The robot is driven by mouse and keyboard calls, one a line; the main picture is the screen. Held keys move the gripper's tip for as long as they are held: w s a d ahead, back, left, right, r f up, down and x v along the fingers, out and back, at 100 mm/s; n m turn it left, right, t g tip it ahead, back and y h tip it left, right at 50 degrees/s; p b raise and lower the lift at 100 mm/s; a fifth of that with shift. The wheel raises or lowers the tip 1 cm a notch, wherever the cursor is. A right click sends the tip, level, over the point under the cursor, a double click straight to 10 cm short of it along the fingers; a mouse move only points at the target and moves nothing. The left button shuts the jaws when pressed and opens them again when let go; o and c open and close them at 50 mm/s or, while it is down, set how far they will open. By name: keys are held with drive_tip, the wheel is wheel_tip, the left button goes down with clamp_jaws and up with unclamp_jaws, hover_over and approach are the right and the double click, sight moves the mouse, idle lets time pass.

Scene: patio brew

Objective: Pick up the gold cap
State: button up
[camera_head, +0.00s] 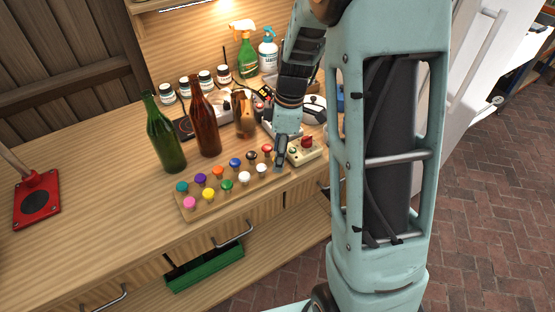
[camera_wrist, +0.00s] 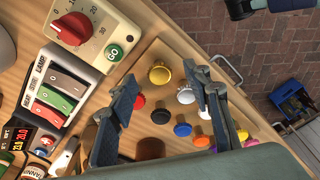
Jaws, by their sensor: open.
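The gold cap (camera_wrist: 160,75) sits at the near end of a wooden cap board (camera_wrist: 172,52) in the wrist view. My gripper (camera_wrist: 160,74) is open, with one finger on each side of the cap in that picture. I cannot tell how far above the cap the fingertips are. In the head view my gripper (camera_head: 280,162) points down at the right end of the board (camera_head: 187,213), and the gold cap is hidden there. A red cap (camera_wrist: 137,101) and a pale cap (camera_wrist: 186,95) are the gold cap's neighbours.
Other coloured caps fill the board. A timer box with a red knob (camera_head: 307,142) stands close to its right end. A green bottle (camera_head: 166,140) and a brown bottle (camera_head: 205,125) stand behind the board.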

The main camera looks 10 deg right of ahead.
drive_tip(key=shift+f+b, duration=0.25)
drive_tip(key=shift+b, duration=0.15)
idle(0.4)
drive_tip(key=c, duration=0.8)
